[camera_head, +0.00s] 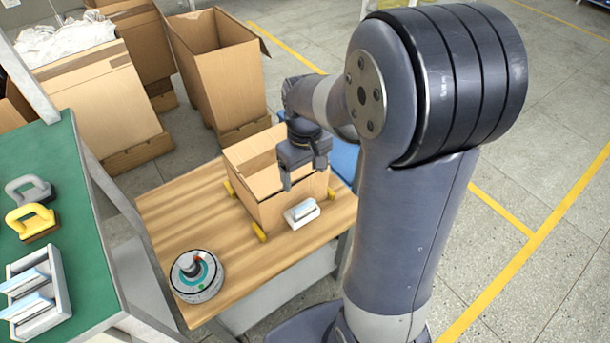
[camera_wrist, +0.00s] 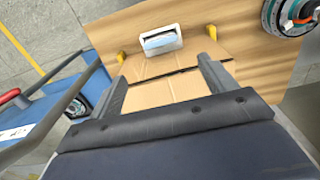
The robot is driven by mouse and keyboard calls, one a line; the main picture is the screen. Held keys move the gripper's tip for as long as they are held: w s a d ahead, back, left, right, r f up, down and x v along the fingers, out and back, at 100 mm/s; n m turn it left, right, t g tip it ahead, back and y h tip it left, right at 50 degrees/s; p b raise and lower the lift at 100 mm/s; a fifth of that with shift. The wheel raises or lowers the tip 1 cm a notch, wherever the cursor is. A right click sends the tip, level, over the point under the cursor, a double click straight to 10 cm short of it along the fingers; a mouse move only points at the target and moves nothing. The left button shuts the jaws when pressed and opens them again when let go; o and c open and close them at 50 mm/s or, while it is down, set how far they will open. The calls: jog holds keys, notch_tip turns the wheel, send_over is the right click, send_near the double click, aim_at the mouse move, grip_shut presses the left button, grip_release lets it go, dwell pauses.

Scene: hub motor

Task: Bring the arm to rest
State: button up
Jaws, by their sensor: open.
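My arm (camera_head: 400,200) rises in front of the head camera and reaches over a wooden-topped table (camera_head: 180,215). My gripper (camera_head: 303,182) is open and empty, pointing down above an open cardboard box (camera_head: 275,205) on the table. In the wrist view both fingers (camera_wrist: 162,85) stand apart, with box flaps (camera_wrist: 150,68) between and beyond them. A white holder with a blue-white piece (camera_head: 302,212) is beside the box; it also shows in the wrist view (camera_wrist: 161,41). A round hub motor (camera_head: 196,275) lies near the table's front left; it shows in the wrist view (camera_wrist: 290,14).
A green bench (camera_head: 85,260) at the left holds a grey handle piece (camera_head: 30,190), a yellow one (camera_head: 32,222) and a grey rack (camera_head: 40,290). Large cardboard boxes (camera_head: 215,70) stand behind. A blue cart (camera_wrist: 50,100) is close in the wrist view. Floor at right is clear.

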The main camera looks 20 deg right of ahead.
aim_at(305, 207)
jog(key=shift+f, duration=0.1)
notch_tip(305, 207, down, 13)
jog(key=b, duration=0.3)
jog(key=shift+r, duration=0.2)
jog(key=shift+s, duration=0.1)
dwell(0.4)
